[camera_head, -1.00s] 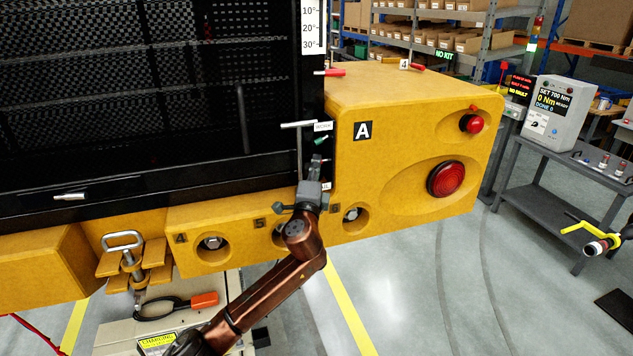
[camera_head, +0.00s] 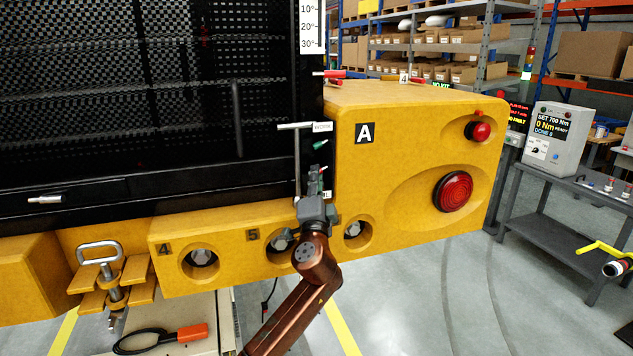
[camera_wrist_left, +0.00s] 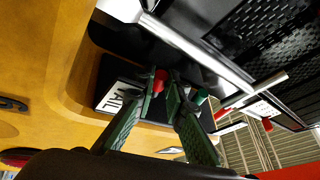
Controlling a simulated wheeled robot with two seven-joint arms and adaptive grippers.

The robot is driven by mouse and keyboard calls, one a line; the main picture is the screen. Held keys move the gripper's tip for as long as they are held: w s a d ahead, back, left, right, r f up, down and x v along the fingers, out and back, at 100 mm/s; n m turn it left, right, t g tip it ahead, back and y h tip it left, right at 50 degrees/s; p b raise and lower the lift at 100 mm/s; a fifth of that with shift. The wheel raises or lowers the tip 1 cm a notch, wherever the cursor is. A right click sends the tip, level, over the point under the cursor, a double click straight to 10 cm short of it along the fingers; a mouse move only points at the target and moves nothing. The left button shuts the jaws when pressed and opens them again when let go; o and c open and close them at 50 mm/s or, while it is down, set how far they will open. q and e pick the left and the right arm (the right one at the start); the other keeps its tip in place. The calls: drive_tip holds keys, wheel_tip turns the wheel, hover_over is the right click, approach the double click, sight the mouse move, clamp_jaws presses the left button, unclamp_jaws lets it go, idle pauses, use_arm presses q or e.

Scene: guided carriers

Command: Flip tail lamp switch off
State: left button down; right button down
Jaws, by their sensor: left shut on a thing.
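My left gripper (camera_head: 316,182) is at the narrow black panel beside the dark mesh, its fingers pointing up at the tail lamp switch. In the left wrist view, the switch's red tip (camera_wrist_left: 160,81) shows between the two green-padded fingers, next to a white label (camera_wrist_left: 113,97) that reads as TAIL. The fingers are shut on this switch; its lever is mostly hidden, so I cannot tell which way it is tilted. A green-tipped switch (camera_head: 320,144) is just above, under the WORK label (camera_head: 322,127). My right gripper is not in view.
A T-shaped metal handle (camera_head: 297,160) stands close left of the gripper. The yellow body has a large red lamp (camera_head: 453,191) and a small red one (camera_head: 478,131). Round recesses with bolts (camera_head: 203,258) lie below. A grey cart (camera_head: 550,210) stands right, beyond open floor.

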use_arm(q)
drive_tip(key=shift+f, duration=0.15)
drive_tip(key=c, duration=2)
unclamp_jaws()
drive_tip(key=shift+o, duration=0.2)
drive_tip(key=shift+s, duration=0.1)
drive_tip(key=v, duration=1.1)
drive_tip(key=shift+s, duration=0.4)
drive_tip(key=shift+d, duration=0.1)
